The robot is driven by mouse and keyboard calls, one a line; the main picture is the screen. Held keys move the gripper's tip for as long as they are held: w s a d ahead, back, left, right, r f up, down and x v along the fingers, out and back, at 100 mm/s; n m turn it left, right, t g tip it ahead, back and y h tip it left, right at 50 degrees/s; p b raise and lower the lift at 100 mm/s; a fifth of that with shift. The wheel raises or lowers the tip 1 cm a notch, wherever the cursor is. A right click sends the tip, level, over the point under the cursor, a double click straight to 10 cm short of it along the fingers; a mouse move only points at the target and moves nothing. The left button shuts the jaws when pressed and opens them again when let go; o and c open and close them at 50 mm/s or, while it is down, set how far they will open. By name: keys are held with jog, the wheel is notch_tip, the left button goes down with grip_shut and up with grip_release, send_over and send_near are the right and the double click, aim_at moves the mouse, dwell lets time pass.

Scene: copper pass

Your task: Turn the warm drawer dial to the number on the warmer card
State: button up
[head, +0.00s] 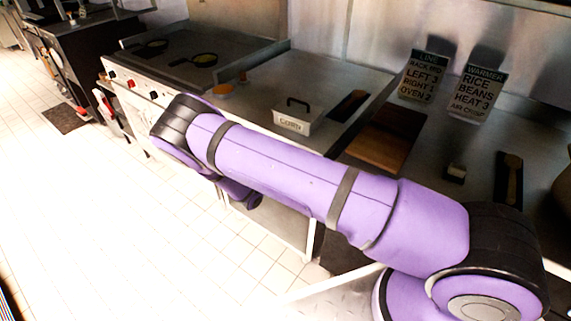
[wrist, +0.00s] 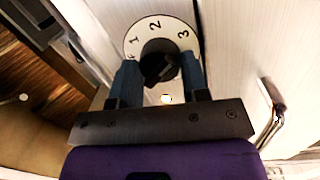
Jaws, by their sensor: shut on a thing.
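The warm drawer dial is in the wrist view, a black knob (wrist: 159,62) on a round white plate (wrist: 133,38) marked 1, 2 and 3. My gripper (wrist: 160,72) has its two fingers on either side of the knob and is shut on it. The knob's ridge is slanted; I cannot tell which number it points to. The warmer card (head: 478,92) stands on the counter in the head view and reads rice, beans, heat 3, air crisp. My arm hides the dial and gripper in the head view.
A metal handle (wrist: 272,112) is at the right of the wrist view. A line card (head: 420,77) stands left of the warmer card. A wooden board (head: 385,140) lies on the counter.

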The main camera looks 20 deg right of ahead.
jog(key=shift+m, duration=0.7)
jog(key=o, duration=0.9)
jog(key=v, duration=1.1)
jog(key=shift+w+r, duration=0.1)
jog(key=shift+r, duration=0.1)
